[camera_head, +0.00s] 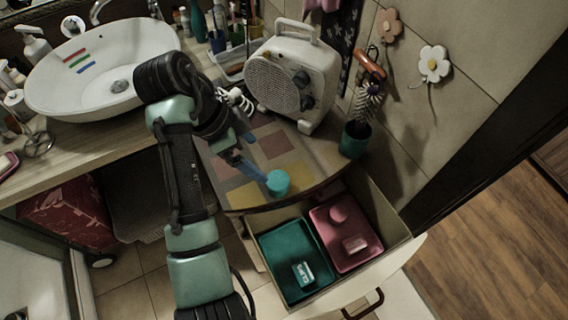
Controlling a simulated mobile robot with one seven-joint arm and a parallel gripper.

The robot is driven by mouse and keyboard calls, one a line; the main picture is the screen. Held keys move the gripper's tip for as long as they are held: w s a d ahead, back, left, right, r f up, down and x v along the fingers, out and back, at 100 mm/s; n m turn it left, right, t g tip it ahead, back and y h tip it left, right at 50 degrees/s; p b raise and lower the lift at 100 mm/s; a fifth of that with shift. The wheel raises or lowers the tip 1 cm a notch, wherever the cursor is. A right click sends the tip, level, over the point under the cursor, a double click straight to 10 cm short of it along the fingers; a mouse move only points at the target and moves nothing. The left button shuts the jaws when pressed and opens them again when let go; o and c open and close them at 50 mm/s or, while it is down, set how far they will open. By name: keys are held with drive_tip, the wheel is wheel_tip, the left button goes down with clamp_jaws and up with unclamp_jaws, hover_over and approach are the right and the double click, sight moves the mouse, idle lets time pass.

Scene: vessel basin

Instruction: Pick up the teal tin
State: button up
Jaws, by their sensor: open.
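The teal tin (278,182) is a small round thing near the front edge of the patchwork-patterned counter top. My gripper (258,159) is open, just up and left of the tin. One bluish finger points at the tin and its tip seems to reach the tin's left side. I cannot tell whether it touches. The other finger lies farther back, over the counter. Nothing shows between the fingers.
Below the counter an open drawer holds a teal tray (271,246) with a labelled box (303,273) and a pink tray (367,228) with pink items. A white heater (290,80) and a teal brush cup (355,140) stand behind. A basin (60,92) is left.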

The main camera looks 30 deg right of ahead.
sight(275, 180)
drive_tip(key=x, duration=0.2)
drive_tip(key=b+x, duration=0.1)
drive_tip(key=x, duration=0.3)
drive_tip(key=shift+s+f, duration=0.35)
drive_tip(key=shift+s+a+p+x, duration=0.1)
drive_tip(key=shift+p+x, duration=0.25)
drive_tip(key=shift+x, duration=1.15)
drive_tip(key=shift+s+a+p+x, duration=0.15)
drive_tip(key=shift+p+x, duration=0.15)
drive_tip(key=shift+x, duration=1.25)
drive_tip(key=c, duration=1.4)
